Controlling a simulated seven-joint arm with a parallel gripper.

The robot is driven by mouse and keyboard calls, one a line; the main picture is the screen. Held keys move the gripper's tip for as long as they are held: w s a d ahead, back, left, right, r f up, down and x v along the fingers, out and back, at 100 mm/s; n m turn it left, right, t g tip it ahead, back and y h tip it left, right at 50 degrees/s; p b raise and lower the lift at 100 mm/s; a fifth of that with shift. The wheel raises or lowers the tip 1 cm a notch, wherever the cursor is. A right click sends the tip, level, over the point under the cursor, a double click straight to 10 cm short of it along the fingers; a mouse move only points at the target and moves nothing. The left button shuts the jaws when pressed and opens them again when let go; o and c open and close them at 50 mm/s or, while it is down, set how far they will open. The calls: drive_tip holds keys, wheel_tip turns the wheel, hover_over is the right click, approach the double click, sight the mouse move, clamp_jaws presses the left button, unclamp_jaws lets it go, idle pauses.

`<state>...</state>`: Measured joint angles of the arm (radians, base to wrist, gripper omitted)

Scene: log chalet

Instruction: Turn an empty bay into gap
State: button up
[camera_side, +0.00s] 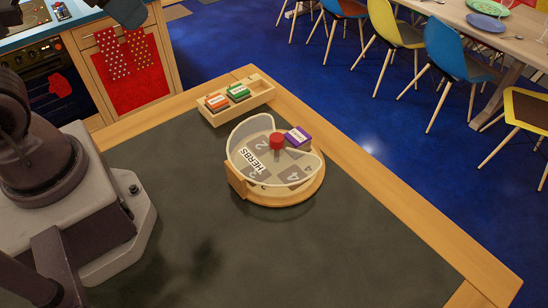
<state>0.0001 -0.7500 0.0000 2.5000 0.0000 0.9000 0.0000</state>
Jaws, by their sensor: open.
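A round wooden carousel (285,196) stands on the dark table top. Its grey disc carries bays numbered 2, 3 and 4, and a white label reading HERBS (252,161). A red knob (277,140) stands at its centre. A clear curved guard (243,135) rings most of the disc, with a gap at the back right. A purple box (298,136) sits at that gap, seemingly in the bay there; the knob and guard hide part of that area. Bays 2, 3 and 4 look empty behind the guard. My gripper is not visible; only parts of my arm show at left.
A wooden tray (262,95) behind the carousel holds an orange box (216,102) and a green box (238,92); its right part is empty. The table top (350,250) is clear in front and to the right, bordered by a wooden edge.

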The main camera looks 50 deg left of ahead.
drive_tip(key=shift+o, duration=0.4)
drive_tip(key=shift+d+f, duration=0.1)
drive_tip(key=shift+f, duration=0.05)
drive_tip(key=m+g, duration=0.6)
drive_tip(key=m, duration=0.9)
approach(277, 137)
wheel_tip(277, 137, down, 9)
drive_tip(key=shift+s+f, duration=0.15)
drive_tip(key=c, duration=0.9)
drive_tip(key=shift+n, duration=0.4)
